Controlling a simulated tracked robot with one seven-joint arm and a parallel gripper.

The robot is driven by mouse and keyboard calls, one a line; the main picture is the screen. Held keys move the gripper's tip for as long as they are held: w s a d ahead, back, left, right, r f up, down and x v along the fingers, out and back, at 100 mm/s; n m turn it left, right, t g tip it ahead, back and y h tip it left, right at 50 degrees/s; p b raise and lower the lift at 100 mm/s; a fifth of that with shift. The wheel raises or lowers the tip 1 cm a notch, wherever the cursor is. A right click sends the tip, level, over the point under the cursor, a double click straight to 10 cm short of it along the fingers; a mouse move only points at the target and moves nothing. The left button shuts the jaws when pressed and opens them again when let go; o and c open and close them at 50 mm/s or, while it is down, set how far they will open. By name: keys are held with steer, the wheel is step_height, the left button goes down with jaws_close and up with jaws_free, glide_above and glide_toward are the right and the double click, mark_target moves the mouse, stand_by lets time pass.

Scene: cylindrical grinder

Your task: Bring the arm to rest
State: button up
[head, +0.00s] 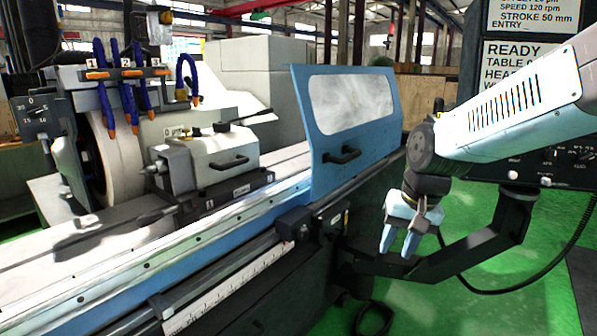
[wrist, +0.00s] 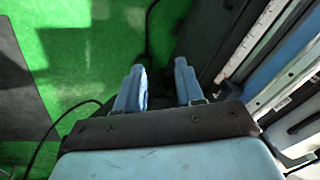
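My gripper (head: 399,247) hangs at the end of my arm, right of centre in the head view, with its light-blue fingers pointing down. In the wrist view my gripper (wrist: 160,80) shows two fingers apart, with nothing between them but dark machine parts and green floor beyond. It is open and empty. I cannot tell the exact gap to that bracket.
The grinder's blue sliding door (head: 350,150) with a window stands left of my arm. The grinding wheel (head: 110,160) and coolant hoses are farther left. A black bracket (head: 450,255) carries the control panel (head: 520,70) behind my arm. Green floor (head: 520,300) is open at lower right.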

steer(key=s+d+r+n+t+h, duration=0.1)
steer(key=s+d+r+n+t, duration=0.1)
steer(key=s+r, duration=0.6)
steer(key=shift+s+d+r+t+h, duration=0.15)
steer(key=shift+s+d+t+h, duration=0.25)
steer(key=shift+d+t, duration=0.45)
